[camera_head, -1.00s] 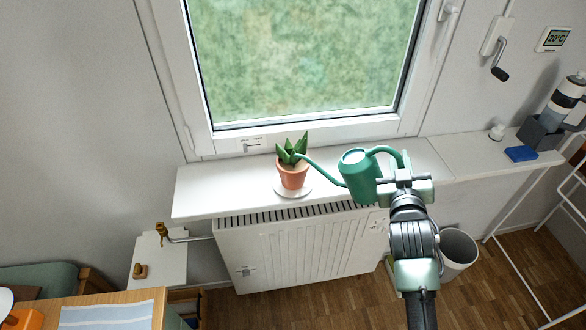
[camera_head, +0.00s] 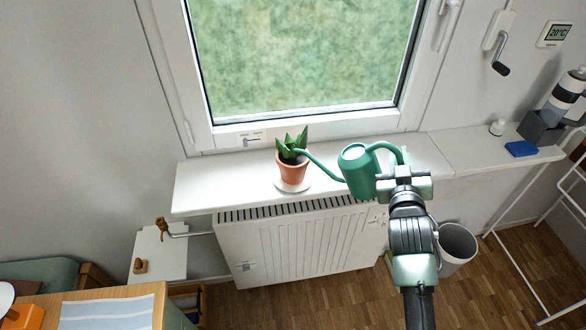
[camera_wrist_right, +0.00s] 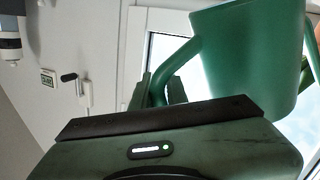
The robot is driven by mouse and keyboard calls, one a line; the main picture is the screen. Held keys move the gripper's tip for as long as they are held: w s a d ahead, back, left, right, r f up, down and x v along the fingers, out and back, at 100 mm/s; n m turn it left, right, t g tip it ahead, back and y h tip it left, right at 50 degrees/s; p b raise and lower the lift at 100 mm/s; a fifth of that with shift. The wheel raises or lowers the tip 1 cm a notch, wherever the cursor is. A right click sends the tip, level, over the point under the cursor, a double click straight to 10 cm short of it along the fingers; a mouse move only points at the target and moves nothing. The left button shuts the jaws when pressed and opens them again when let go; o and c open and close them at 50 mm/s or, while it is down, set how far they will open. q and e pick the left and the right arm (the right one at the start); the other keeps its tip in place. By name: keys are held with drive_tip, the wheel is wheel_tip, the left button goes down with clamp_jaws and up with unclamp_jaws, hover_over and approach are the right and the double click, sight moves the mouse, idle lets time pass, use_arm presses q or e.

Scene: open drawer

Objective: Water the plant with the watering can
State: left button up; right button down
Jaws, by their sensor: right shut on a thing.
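The green watering can (camera_head: 357,172) is held in front of the windowsill by my right gripper (camera_head: 403,170), which is shut on its handle. The can leans a little to the left, and its long spout reaches left to the plant. The spout tip overlaps the leaves of the potted plant (camera_head: 291,163) in the head view; whether it touches them I cannot tell. The plant stands in a terracotta pot on a white saucer (camera_head: 292,186) on the sill. In the right wrist view the can (camera_wrist_right: 246,60) fills the upper right, close to the gripper (camera_wrist_right: 160,95). My left gripper is not in view.
The white windowsill (camera_head: 225,185) runs below the window, with a radiator (camera_head: 300,245) under it. A white bin (camera_head: 457,245) stands on the floor. A table (camera_head: 145,300) is at lower left.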

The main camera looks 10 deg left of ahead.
drive_tip(key=shift+d+f+m+b, duration=0.1)
drive_tip(key=shift+f+m+b, duration=0.9)
drive_tip(key=shift+f+b, duration=0.9)
drive_tip(key=shift+f, duration=0.1)
wheel_tip(320, 180, down, 6)
drive_tip(key=a+m+b, duration=0.1)
drive_tip(key=m+b, duration=0.1)
drive_tip(key=b, duration=0.3)
drive_tip(key=shift+f+m+t, duration=0.2)
drive_tip(key=shift+m+t, duration=0.1)
drive_tip(key=shift+t, duration=0.1)
drive_tip(key=shift+s, duration=0.1)
